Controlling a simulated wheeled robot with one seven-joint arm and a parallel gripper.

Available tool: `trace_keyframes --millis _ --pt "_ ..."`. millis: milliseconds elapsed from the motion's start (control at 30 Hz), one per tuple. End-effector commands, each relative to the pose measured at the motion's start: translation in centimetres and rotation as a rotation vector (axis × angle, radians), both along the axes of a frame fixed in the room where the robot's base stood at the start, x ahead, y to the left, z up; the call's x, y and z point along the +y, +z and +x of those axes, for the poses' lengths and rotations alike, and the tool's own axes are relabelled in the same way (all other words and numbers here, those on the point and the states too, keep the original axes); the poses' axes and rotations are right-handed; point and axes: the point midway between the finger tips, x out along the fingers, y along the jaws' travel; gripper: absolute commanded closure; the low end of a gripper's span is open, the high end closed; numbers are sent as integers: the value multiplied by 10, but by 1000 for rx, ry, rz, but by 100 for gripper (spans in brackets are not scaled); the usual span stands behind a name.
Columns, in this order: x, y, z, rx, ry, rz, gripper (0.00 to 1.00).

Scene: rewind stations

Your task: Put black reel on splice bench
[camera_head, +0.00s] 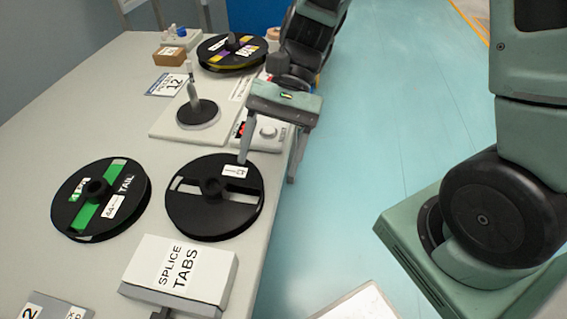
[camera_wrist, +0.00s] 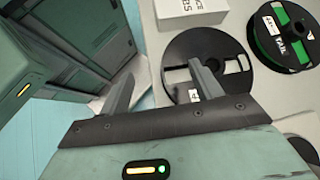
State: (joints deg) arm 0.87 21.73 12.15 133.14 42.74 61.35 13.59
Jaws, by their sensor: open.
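A black reel (camera_head: 235,213) lies flat near the right edge of the pale bench (camera_head: 95,140), with a dark hub, open slots and a small white label. It also shows in the wrist view (camera_wrist: 222,47). My gripper (camera_head: 270,157) is open and empty near the reel's far right edge. In the head view one finger overlaps the reel's far rim and the other is out past the bench edge. In the wrist view (camera_wrist: 163,68) one finger overlaps the reel; I cannot tell whether it touches. No label reading splice bench is visible.
A green-labelled TAIL reel (camera_head: 88,212) lies left of the black reel. A white SPLICE TABS box (camera_head: 180,270) stands in front. Behind are a board (camera_head: 165,125) with an upright spindle (camera_head: 191,85), a white device (camera_head: 265,132) and a purple-yellow reel (camera_head: 215,60).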

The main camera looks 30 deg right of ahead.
Motion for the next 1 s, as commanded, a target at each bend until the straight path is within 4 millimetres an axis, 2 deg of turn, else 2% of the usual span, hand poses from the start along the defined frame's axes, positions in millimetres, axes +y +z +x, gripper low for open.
trace_keyframes --millis 33,133,300,400,533,833,1000 --pt "5 5 -22 -121 165 -40 36" --pt "5 8 -52 -363 487 -103 36" --pt "3 16 -74 -711 930 -149 36" --pt "4 20 -78 -837 1088 -156 36" --pt "6 24 -80 -911 1178 -157 36" --pt "6 24 -80 -915 1183 -157 36" --pt "6 43 -80 -914 1181 -158 36"
